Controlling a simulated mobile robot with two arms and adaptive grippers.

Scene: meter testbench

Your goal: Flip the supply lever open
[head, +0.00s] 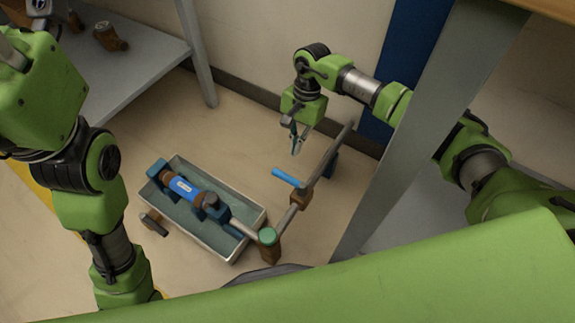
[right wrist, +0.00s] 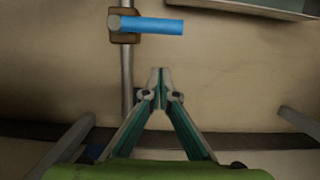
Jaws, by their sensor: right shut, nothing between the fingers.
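The supply lever (head: 289,178) is a bright blue handle on a brown valve body (head: 301,197), fitted to a grey pipe (head: 330,158). In the right wrist view the lever (right wrist: 155,25) sticks out sideways to the right from the pipe (right wrist: 127,68), near the top of the picture. My right gripper (head: 295,152) is shut and empty, with its fingertips pointing down, above and apart from the lever in the head view. In the right wrist view its closed fingertips (right wrist: 160,72) lie below the lever, just right of the pipe. My left gripper's fingers do not show.
A grey tray (head: 249,231) holds a blue meter (head: 184,189) in line with the pipework. A green-topped fitting (head: 268,240) stands at the tray's corner. A grey post (head: 405,140) rises right of the pipe. A shelf (head: 130,62) stands at upper left.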

